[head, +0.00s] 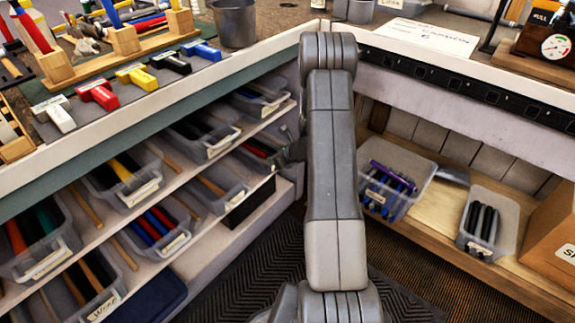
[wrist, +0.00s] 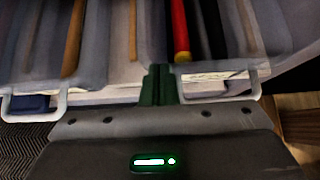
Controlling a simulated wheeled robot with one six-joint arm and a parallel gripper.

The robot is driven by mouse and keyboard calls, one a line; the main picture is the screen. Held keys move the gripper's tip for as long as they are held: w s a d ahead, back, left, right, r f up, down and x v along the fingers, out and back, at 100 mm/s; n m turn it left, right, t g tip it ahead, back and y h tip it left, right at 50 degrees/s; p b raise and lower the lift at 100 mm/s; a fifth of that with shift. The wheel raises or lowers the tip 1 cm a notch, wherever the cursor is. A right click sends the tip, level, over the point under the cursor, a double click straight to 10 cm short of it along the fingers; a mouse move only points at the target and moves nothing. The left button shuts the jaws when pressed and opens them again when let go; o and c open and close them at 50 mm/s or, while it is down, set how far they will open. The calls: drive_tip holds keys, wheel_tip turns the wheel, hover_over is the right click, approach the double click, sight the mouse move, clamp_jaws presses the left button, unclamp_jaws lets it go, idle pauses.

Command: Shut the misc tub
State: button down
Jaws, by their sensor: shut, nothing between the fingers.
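No tub label reads clearly as misc, so I cannot tell which tub it is. In the wrist view my gripper (wrist: 157,85) is shut and empty, its dark fingertips at the front of the shelf. Just right of them is a clear tub (wrist: 258,88) with a red and yellow stick, dark grips, a front handle and a blurred label. Left of them is another clear tub (wrist: 35,105) with a tan stick. In the head view my gripper is mostly hidden behind my arm, near a tub (head: 277,160) holding red and dark grips.
Several labelled tubs fill the left shelves, such as one with a yellow grip (head: 140,195). On the right shelf stand a tub of blue and purple items (head: 415,165), a tub of black grips (head: 485,250) and a cardboard box (head: 550,235). A dark ribbed mat (head: 270,275) covers the floor.

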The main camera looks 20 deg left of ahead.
sight(267, 168)
drive_tip(key=shift+w+a, duration=0.3)
drive_tip(key=shift+a, duration=0.55)
drive_tip(key=shift+w+a, duration=0.3)
drive_tip(key=shift+a, duration=0.5)
